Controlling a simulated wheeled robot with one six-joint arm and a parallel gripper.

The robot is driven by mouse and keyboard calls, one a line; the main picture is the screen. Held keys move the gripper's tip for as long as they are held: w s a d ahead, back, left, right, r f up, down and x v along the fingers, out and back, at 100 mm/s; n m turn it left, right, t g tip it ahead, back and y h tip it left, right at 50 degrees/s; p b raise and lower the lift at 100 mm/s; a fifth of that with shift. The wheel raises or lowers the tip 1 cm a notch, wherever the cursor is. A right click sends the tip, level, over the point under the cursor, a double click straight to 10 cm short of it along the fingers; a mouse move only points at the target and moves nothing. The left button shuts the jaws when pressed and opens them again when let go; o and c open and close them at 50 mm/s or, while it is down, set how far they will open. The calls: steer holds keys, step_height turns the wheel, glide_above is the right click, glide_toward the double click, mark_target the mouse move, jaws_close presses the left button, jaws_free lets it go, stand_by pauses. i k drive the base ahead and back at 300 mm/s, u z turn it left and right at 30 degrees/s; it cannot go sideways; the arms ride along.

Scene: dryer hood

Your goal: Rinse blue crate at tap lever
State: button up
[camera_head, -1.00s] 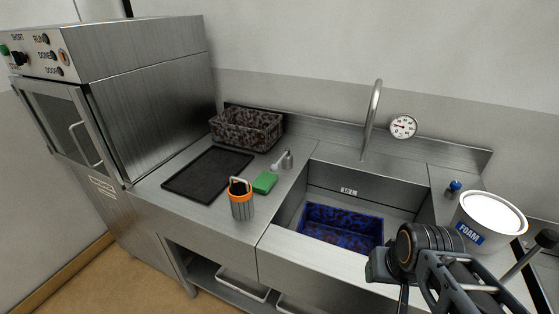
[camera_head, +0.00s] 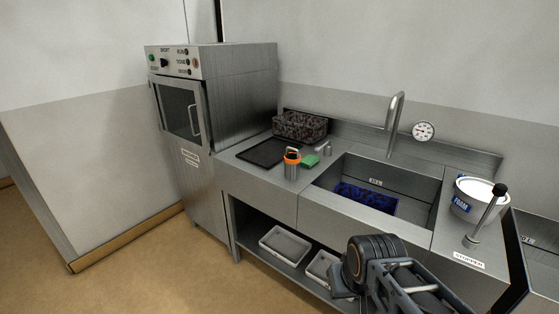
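The blue crate (camera_head: 366,198), mottled dark, lies in the bottom of the steel sink (camera_head: 395,185), its lower part hidden by the sink's front wall. The curved tap spout (camera_head: 393,125) rises behind the sink. A small metal lever-like fitting (camera_head: 326,149) stands at the sink's left rim; I cannot tell whether it is the tap lever. My gripper (camera_head: 341,287) is at the end of my dark arm at the lower right, in front of the counter and apart from the crate. Its fingers cannot be made out clearly, and I see nothing held.
A brown mottled crate (camera_head: 300,126) sits at the back, behind a black mat (camera_head: 268,152). An orange-rimmed canister (camera_head: 292,166) and green sponge (camera_head: 310,160) stand left of the sink. A foam bucket (camera_head: 480,192) and stopper lever (camera_head: 485,217) are at right. The left floor is clear.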

mark_target(317, 150)
steer(key=u, duration=1.2)
steer(key=i, duration=1.3)
steer(key=z, duration=0.85)
steer(key=i, duration=1)
steer(key=z, duration=0.85)
